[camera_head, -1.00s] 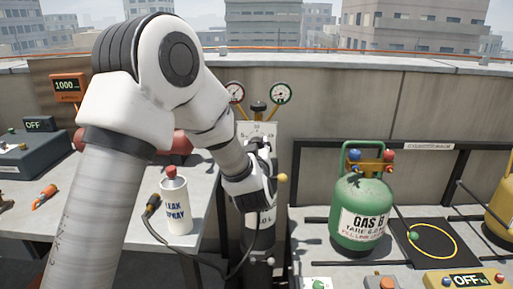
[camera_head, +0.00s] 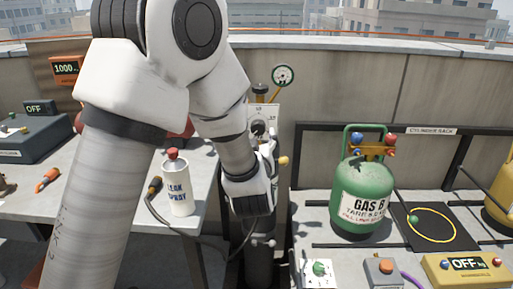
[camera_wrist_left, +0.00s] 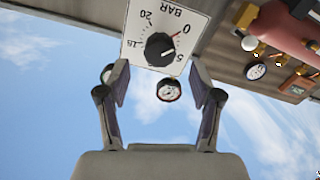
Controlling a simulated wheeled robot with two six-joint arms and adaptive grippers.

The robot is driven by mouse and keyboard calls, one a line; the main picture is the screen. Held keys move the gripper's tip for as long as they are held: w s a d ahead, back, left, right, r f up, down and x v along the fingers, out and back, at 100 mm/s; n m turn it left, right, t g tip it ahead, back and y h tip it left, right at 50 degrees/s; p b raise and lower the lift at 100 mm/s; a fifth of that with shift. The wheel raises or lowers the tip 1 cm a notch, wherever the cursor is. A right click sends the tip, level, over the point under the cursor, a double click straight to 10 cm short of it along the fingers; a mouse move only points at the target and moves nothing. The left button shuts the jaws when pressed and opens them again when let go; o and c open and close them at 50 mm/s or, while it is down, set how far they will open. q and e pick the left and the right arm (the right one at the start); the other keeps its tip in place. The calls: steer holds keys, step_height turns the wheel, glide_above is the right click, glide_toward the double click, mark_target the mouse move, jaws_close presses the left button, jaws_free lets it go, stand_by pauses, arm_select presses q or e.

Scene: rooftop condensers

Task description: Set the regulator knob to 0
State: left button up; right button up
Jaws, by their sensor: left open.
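The regulator knob (camera_wrist_left: 160,46) is black and round, on a white plate (camera_wrist_left: 140,22) marked BAR with numbers including 0, 5 and 20. A red mark lies by the 0. A pale line on the knob seems to point towards the 5. In the head view the knob (camera_head: 258,127) shows just above my left gripper (camera_head: 266,150). In the left wrist view my left gripper (camera_wrist_left: 160,80) is open and empty, its fingers apart below the plate. The knob lies beyond the fingertips, between their lines; I cannot tell the gap. My right gripper is not in view.
A gauge (camera_head: 283,75) stands above the plate. A leak spray can (camera_head: 178,190) stands on the left bench with a cable beside it. A green gas cylinder (camera_head: 362,200) stands on the right bench. A parapet wall (camera_head: 350,85) runs behind.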

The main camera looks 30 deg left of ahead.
arm_select(q)
steer(key=v, duration=0.5)
steer(key=shift+s+d, duration=0.15)
steer(key=shift+s, duration=0.2)
steer(key=shift+f, duration=0.1)
